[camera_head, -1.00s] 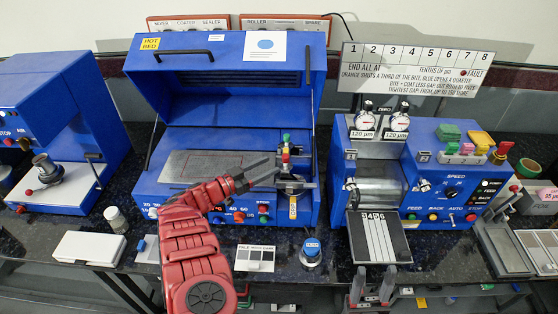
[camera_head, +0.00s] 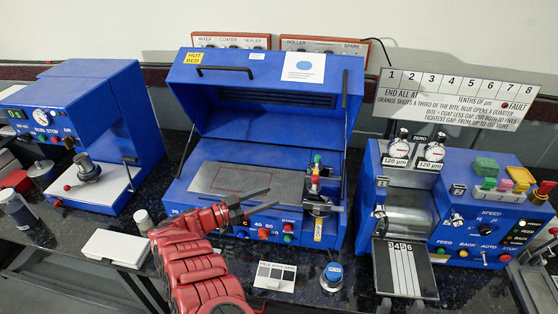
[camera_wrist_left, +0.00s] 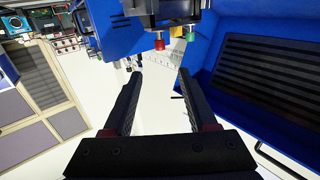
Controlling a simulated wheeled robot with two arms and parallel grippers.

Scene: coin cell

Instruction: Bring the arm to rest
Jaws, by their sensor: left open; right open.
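My left gripper (camera_head: 266,199) hangs over the front right part of the open hot bed (camera_head: 216,178), its two dark fingers apart and empty. It stops short of the small upright post (camera_head: 317,190) at the bed's right side. The left wrist view shows both fingers (camera_wrist_left: 160,80) spread with nothing between them.
The blue roller machine (camera_head: 455,185) stands to the right and another blue machine (camera_head: 95,115) to the left. A white block (camera_head: 115,247), a card with dark squares (camera_head: 275,276) and a blue-topped knob (camera_head: 332,274) lie along the front edge.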

